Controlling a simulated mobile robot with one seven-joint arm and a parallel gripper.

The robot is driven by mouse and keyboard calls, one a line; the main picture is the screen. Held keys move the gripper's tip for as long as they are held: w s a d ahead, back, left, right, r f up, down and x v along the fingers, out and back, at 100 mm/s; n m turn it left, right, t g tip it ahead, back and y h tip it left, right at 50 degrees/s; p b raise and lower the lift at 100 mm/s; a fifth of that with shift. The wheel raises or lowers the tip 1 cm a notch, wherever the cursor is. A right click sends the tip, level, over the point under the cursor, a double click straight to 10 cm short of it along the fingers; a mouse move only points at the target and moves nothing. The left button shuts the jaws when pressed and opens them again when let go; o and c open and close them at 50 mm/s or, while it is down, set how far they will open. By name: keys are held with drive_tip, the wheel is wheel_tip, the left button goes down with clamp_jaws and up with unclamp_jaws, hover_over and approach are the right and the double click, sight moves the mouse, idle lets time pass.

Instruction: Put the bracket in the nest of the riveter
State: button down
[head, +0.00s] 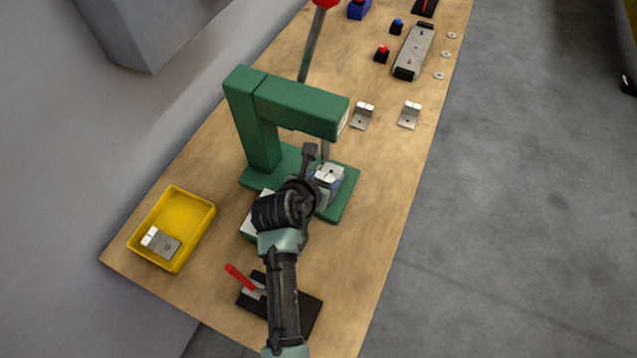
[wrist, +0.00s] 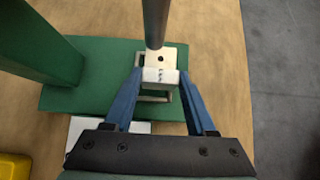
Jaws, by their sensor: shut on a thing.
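The riveter (head: 300,105) is a green press with a column, an overhead arm and a green base (wrist: 95,60). Its grey ram (wrist: 155,25) points down over the nest (wrist: 153,97), a pale frame on the base that is partly hidden. My gripper (head: 322,180) is under the riveter's arm. In the wrist view, the blue fingers of my gripper (wrist: 160,78) are shut on the bracket (wrist: 163,57), a light metal angle piece with a dark hole. The bracket is at the nest, below the ram. I cannot tell whether it is seated or just above.
A yellow bin (head: 172,222) at the left holds another bracket (head: 160,241). Two more brackets (head: 362,115) (head: 410,115) stand beyond the riveter. A red-handled clamp (head: 250,284) is near the front edge. The riveter's red-knobbed lever (head: 311,45) rises behind. Bare table lies to the right.

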drive_tip(key=shift+w+a, duration=0.2)
drive_tip(key=shift+a, duration=0.25)
drive_tip(key=shift+f, duration=1.75)
drive_tip(key=shift+f, duration=0.2)
drive_tip(key=shift+c, duration=1.1)
unclamp_jaws()
drive_tip(key=shift+r, duration=0.1)
